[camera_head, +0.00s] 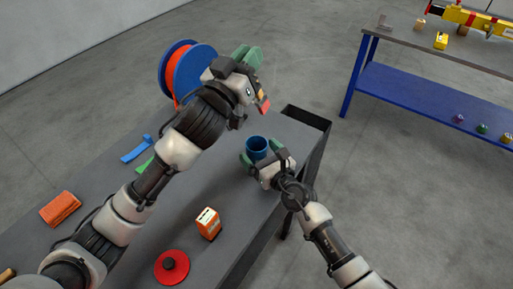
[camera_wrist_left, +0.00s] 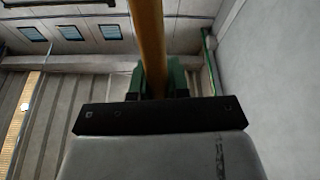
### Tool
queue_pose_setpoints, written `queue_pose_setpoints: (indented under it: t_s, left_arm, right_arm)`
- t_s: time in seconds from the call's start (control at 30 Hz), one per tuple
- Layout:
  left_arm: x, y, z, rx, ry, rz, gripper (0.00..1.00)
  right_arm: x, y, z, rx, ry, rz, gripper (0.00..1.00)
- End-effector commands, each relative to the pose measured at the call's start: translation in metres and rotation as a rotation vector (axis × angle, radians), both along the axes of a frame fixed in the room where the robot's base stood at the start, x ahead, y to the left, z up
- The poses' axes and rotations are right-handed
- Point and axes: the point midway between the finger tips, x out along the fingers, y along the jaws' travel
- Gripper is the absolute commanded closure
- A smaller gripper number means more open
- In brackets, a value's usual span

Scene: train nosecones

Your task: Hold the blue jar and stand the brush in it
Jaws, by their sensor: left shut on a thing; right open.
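The blue jar (camera_head: 257,145) stands upright on the grey table near its right edge, its open mouth facing up. My right gripper (camera_head: 263,159) is open close against the jar's near side, with a green finger showing on either side of it. My left gripper (camera_head: 248,55) is raised in the air, above and beyond the jar in the head view. In the left wrist view its green fingers are shut on the brush's brown handle (camera_wrist_left: 148,45). In the head view the brush is mostly hidden; I cannot tell whether the small orange-red piece beside the wrist belongs to it.
A black bin (camera_head: 305,119) sits by the far edge. A blue-legged bench (camera_head: 430,90) stands right.

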Motion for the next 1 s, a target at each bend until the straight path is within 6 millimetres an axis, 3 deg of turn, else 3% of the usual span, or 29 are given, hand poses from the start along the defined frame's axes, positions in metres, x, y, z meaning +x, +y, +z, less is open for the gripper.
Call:
queue_pose_setpoints:
  t_s: [0.2,0.53,0.87,1.0]
  left_arm:
    - [0.000,0.000,0.000,0.000,0.000,0.000,1.00]
    - [0.000,0.000,0.000,0.000,0.000,0.000,1.00]
    - [0.000,0.000,0.000,0.000,0.000,0.000,1.00]
    - [0.001,-0.001,0.001,0.011,0.008,0.001,1.00]
  right_arm:
    - [0.017,0.011,0.000,0.000,0.000,0.000,0.09]
    - [0.018,0.012,0.000,0.000,0.001,0.000,0.09]
    - [0.018,0.012,0.000,-0.001,0.001,0.000,0.60]
    - [0.018,0.012,0.000,-0.001,0.001,-0.001,0.64]
